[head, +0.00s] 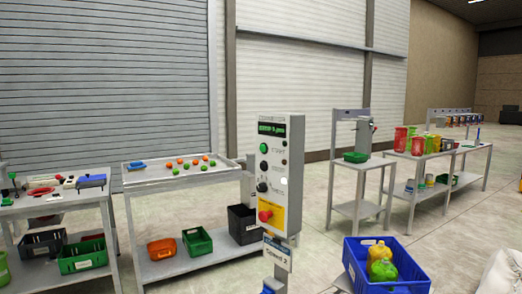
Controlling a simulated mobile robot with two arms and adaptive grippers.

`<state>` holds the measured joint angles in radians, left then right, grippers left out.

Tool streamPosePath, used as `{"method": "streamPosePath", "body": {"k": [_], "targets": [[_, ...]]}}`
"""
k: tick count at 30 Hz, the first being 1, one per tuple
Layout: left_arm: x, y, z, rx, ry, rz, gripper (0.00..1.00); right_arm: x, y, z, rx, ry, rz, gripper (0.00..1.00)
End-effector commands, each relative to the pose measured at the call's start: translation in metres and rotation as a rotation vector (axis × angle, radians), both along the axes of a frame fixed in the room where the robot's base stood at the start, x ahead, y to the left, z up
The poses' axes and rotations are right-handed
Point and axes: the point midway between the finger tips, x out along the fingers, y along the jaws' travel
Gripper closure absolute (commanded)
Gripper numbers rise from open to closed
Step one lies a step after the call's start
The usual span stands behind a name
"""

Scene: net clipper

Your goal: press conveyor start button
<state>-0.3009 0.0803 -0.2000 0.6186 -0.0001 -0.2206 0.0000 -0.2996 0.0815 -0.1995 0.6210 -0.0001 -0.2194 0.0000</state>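A grey control box (282,190) stands upright on a post in the middle of the head view. A green button (264,148) sits on its front face, beside lettering that seems to read START. A lit green display (271,129) is above it. A sign reading Speed 2 (277,255) hangs under the box. Neither of my grippers shows in the view, and nothing touches the box.
A table (150,172) with orange and green balls stands behind the box to the left. A tool table (20,204) is at far left. A blue crate (412,273) with bottles is at lower right. Further tables (440,160) stand at right. Open floor (320,240) lies right of the box.

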Motion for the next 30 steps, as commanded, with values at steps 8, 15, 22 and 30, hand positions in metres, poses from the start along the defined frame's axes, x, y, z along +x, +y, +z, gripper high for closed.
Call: {"method": "streamPosePath", "body": {"k": [8,15,22,30], "targets": [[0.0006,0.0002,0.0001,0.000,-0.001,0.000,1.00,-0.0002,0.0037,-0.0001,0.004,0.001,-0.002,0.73],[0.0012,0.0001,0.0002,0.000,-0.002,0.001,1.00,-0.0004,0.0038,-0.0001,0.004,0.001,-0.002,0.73],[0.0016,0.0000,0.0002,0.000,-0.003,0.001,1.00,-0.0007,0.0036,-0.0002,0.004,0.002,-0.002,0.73],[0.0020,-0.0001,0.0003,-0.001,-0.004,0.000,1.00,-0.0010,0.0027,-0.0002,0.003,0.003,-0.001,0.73]]}}
